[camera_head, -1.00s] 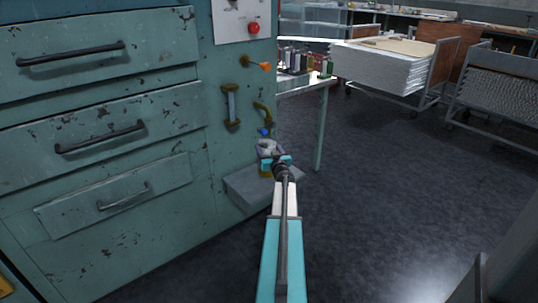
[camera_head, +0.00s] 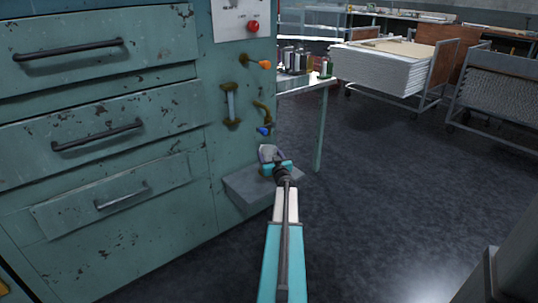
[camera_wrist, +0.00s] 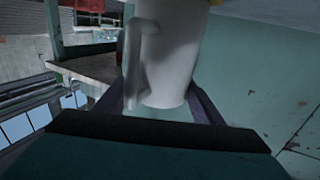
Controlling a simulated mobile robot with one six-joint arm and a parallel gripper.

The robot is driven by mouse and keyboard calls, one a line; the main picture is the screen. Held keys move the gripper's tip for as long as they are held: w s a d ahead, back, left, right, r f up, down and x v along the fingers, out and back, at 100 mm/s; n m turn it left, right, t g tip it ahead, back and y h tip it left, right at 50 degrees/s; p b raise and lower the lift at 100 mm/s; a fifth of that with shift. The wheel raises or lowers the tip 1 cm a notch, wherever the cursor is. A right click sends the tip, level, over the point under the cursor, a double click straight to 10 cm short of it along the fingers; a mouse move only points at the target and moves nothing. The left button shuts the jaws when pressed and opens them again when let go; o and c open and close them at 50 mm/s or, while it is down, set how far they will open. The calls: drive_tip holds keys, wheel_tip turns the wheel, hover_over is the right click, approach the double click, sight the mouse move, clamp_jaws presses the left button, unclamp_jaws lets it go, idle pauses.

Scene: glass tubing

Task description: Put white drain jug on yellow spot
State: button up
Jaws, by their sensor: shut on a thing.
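The white drain jug (camera_head: 265,153) is held in my gripper (camera_head: 276,167), just above the grey ledge at the foot of the green cabinet, under the blue-handled tap. I cannot tell whether its base touches the ledge. In the wrist view the jug (camera_wrist: 176,55) fills the middle between the fingers of my gripper (camera_wrist: 165,108), with its handle on the left side. My gripper is shut on the jug. No yellow spot can be made out now; the jug and gripper cover that part of the ledge. A small yellow patch shows at the wrist view's top edge.
The grey ledge (camera_head: 240,190) juts from the green cabinet (camera_head: 170,225). A blue-handled tap (camera_head: 264,131) and an orange knob (camera_head: 265,64) stick out above. A table with bottles (camera_head: 305,84) stands behind. The floor to the right is open.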

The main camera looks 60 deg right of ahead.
drive_tip(key=shift+f, duration=0.1)
drive_tip(key=o, duration=1.4)
drive_tip(key=shift+r, duration=0.2)
drive_tip(key=p+v, duration=0.3)
drive_tip(key=v, duration=0.9)
